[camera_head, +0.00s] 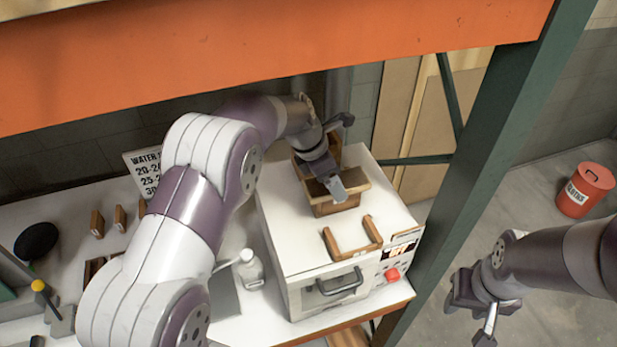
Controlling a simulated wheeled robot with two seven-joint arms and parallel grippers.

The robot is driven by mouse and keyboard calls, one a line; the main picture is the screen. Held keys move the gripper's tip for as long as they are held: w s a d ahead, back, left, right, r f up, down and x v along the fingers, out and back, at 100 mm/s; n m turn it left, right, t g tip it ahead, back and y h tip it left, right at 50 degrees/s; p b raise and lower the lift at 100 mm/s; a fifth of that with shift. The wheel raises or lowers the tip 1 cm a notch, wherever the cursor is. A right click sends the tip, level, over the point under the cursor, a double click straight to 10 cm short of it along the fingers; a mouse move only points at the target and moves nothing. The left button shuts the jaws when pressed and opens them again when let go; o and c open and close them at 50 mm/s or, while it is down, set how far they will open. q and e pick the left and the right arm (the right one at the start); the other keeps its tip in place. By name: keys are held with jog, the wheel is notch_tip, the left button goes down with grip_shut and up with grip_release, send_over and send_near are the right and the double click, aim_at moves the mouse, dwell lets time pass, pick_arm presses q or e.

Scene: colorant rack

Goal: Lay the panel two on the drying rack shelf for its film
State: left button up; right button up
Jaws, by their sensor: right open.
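My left gripper (335,160) reaches over the top of a white oven-like box. It is above a small wooden rack or box (335,208) with a tan board-like top (352,190). One grey finger points down at this wood; I cannot tell whether the gripper touches or grips any part of it. My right gripper (474,308) is open and empty, low at the right, over the floor beyond the bench. No panel can be clearly told as panel two, and the drying rack shelf cannot be told for sure.
The white box (290,245) has a U-shaped wooden holder (352,240) on top and a red button (392,275). A white bottle (249,268) stands left of it. An orange beam (250,50) and green post (490,140) frame the bench. A red bin (585,190) stands right.

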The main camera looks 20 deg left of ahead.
aim_at(324, 185)
pick_arm(q)
jog(key=b+v, duration=0.1)
jog(key=v, duration=0.2)
jog(key=shift+w+a+r+b, duration=0.1)
jog(key=shift+a+b, duration=0.05)
jog(key=shift+b, duration=0.25)
jog(key=shift+s+a+b, duration=0.6)
jog(key=shift+s+a, duration=0.15)
jog(key=shift+a, duration=0.25)
jog(key=s+a, duration=0.5)
jog(key=a, duration=0.3)
jog(key=shift+s+r, duration=0.35)
jog(key=shift+r, duration=0.05)
